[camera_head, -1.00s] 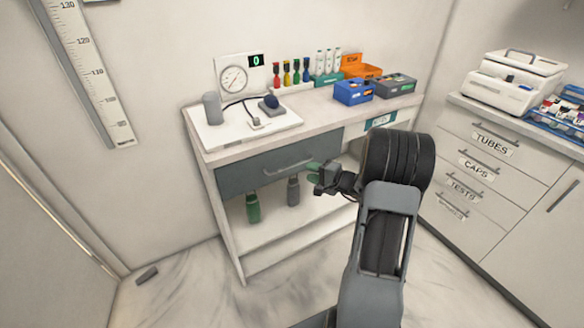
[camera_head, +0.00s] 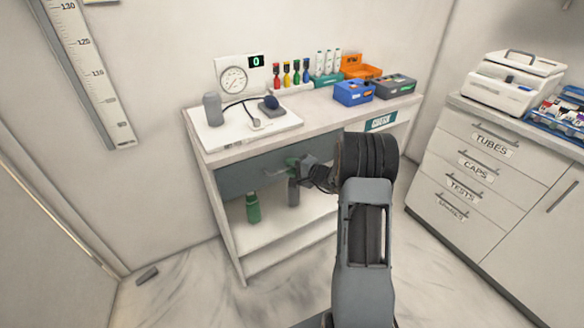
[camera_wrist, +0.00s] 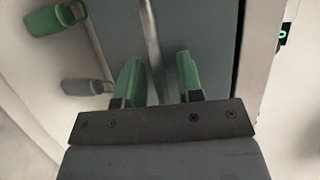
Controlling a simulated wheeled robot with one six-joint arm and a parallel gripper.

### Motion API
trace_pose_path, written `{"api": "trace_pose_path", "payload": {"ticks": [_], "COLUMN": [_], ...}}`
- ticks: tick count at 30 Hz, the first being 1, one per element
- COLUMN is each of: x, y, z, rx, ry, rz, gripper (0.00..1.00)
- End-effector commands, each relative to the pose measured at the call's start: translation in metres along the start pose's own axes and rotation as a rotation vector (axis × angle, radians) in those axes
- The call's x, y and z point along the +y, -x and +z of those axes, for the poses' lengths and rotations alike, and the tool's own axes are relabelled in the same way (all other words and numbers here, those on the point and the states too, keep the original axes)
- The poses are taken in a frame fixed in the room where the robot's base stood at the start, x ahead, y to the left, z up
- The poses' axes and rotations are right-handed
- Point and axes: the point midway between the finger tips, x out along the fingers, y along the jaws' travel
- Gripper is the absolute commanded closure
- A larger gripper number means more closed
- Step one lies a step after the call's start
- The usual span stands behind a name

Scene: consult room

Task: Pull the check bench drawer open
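The check bench (camera_head: 225,154) has a dark grey drawer front (camera_head: 238,180), which looks flush with the bench and closed. It fills much of the wrist view (camera_wrist: 212,35). Its pale bar handle (camera_wrist: 151,35) runs up the wrist picture and passes between my two green fingertips. My gripper (camera_head: 291,163) is at the drawer front in the head view, covering part of the handle. In the wrist view my gripper (camera_wrist: 159,78) is open, with a visible gap between the handle and each finger. Whether the fingertips reach past the bar is hard to tell.
A green bottle (camera_head: 253,207) and a grey bottle (camera_head: 293,192) stand on the lower shelf. The bench top holds a white board (camera_head: 225,137), a blue bin (camera_head: 352,93) and an orange bin (camera_head: 360,68). A drawer cabinet (camera_head: 470,165) stands right. Floor in front is clear.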

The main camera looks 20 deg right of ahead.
Motion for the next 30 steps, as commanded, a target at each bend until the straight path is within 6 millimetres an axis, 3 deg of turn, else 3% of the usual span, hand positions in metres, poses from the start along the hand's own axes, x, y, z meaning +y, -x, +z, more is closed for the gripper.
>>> {"api": "trace_pose_path", "payload": {"ticks": [11, 30], "x": [-0.0001, 0.0048], "y": [0.0003, 0.0072], "z": [0.0001, 0.0032], "rx": [0.0, -0.002], "ry": [0.0, 0.002], "rz": [0.0, 0.0], "gripper": [1.0, 1.0]}}
